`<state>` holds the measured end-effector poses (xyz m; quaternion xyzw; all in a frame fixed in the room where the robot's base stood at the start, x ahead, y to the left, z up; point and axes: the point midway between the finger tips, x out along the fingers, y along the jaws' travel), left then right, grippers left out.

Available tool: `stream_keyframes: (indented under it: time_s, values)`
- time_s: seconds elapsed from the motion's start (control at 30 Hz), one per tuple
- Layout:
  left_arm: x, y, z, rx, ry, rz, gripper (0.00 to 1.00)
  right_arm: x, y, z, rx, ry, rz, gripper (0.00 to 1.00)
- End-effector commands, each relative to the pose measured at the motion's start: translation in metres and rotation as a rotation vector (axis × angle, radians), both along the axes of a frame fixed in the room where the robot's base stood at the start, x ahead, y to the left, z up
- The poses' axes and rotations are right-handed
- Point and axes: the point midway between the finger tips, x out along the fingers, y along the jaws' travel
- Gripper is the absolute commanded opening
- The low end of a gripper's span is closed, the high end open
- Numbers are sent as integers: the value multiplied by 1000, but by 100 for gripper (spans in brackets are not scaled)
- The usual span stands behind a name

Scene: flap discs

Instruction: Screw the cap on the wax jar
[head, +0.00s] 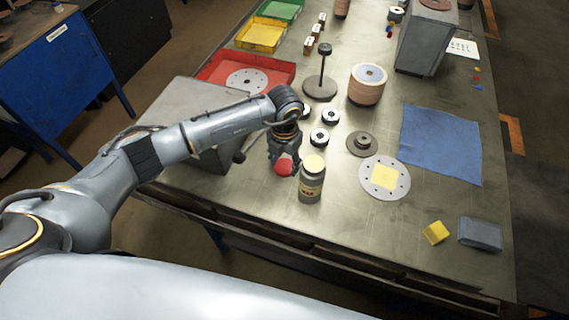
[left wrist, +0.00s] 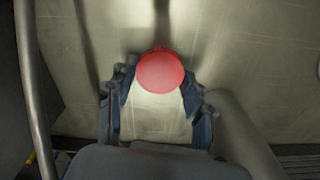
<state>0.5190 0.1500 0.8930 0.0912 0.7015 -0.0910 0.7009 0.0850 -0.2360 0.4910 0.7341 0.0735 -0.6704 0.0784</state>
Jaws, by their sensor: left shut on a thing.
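The wax jar (head: 311,184) is a grey jar with a dark label, standing upright near the table's front edge; its pale yellow top shows. The red round cap (head: 283,167) is in my left gripper (head: 284,163), just left of the jar and apart from it. In the left wrist view the cap (left wrist: 160,71) sits between the two fingertips (left wrist: 158,84), which are shut on it. The jar is not clearly seen in the left wrist view. My right gripper is not in view.
A perforated disc with a yellow square (head: 384,177) lies right of the jar. Small black-and-white rings (head: 319,137) lie behind it. A grey box (head: 196,105) stands behind my left arm.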

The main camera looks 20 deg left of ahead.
Motion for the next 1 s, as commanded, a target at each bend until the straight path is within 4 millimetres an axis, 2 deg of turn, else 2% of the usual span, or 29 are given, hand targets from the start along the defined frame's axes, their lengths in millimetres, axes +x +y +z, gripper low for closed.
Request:
stream_keyframes:
  time_s: [0.17, 0.4, 0.53, 0.7, 1.0]
  values:
    - [2, 0, 19, -3, -7, -2, 39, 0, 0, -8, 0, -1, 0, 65]
    - [2, 0, 67, -1, -7, -2, 39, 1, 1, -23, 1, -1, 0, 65]
    - [1, 0, 87, -1, -4, 0, 39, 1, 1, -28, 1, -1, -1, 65]
    - [0, 0, 99, 1, -1, 0, 39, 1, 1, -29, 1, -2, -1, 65]
    - [0, 0, 100, 0, 0, 0, 39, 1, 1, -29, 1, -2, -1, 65]
